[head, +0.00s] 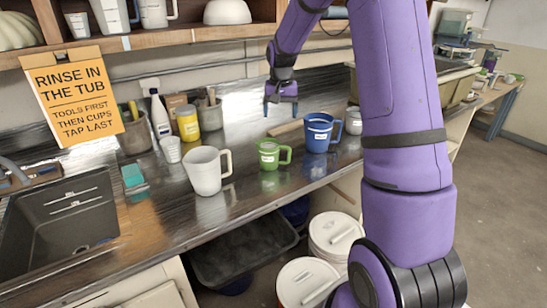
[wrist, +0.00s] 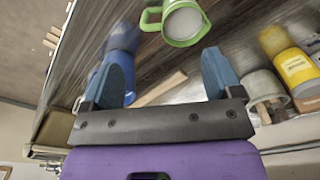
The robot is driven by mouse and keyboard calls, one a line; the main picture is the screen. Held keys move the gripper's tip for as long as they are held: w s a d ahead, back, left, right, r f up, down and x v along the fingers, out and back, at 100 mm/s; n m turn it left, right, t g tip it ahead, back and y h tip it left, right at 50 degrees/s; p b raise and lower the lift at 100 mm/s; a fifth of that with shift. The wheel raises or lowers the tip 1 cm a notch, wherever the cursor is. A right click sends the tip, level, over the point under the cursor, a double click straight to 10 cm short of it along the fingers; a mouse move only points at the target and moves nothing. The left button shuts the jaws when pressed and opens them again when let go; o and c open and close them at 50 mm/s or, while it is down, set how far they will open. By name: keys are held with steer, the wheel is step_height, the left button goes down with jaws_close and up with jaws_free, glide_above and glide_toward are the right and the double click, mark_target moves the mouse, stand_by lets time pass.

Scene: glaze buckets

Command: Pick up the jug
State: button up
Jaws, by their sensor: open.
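A white jug (head: 205,172) with a handle on its right stands upright on the steel counter. To its right stand a smaller green jug (head: 268,155) and a blue jug (head: 318,135), each with a handle and a pale label. My gripper (head: 281,108) is open and empty, above the back of the counter, behind the green jug and left of the blue one. In the wrist view my gripper (wrist: 166,78) has both fingers apart with nothing between them. The green jug (wrist: 183,22) shows beyond them, and the blue jug (wrist: 124,38) is partly hidden behind the left finger.
A sink (head: 60,225) lies at the left. A spray bottle, a yellow jar (head: 187,124) and tool pots stand along the back. A wooden strip (head: 287,128) lies beneath my gripper. A shelf (head: 150,38) overhangs the back left. Lidded white buckets (head: 335,235) stand below the counter.

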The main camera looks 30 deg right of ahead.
steer(key=shift+m+g, duration=0.4)
steer(key=shift+m, duration=0.2)
steer(key=w+d+f, duration=0.1)
steer(key=f, duration=0.1)
steer(key=w+d+f, duration=0.1)
steer(key=d+f, duration=0.1)
steer(key=w+d+f, duration=0.1)
steer(key=f, duration=0.2)
steer(key=shift+d+f, duration=0.1)
steer(key=shift+d, duration=0.05)
step_height(320, 180, down, 6)
steer(key=shift+r, duration=0.2)
steer(key=shift+s+f, duration=0.2)
steer(key=shift+f, duration=2.45)
steer(key=c, duration=1.4)
steer(key=shift+r, duration=0.15)
steer(key=shift+r, duration=0.25)
jaws_close()
steer(key=shift+r, duration=1.4)
steer(key=s+a, duration=0.2)
steer(key=s, duration=0.5)
steer(key=s+a+r, duration=0.1)
steer(key=s+a, duration=0.2)
steer(key=s, duration=0.5)
steer(key=shift+a+r, duration=0.25)
steer(key=shift+a, duration=0.05)
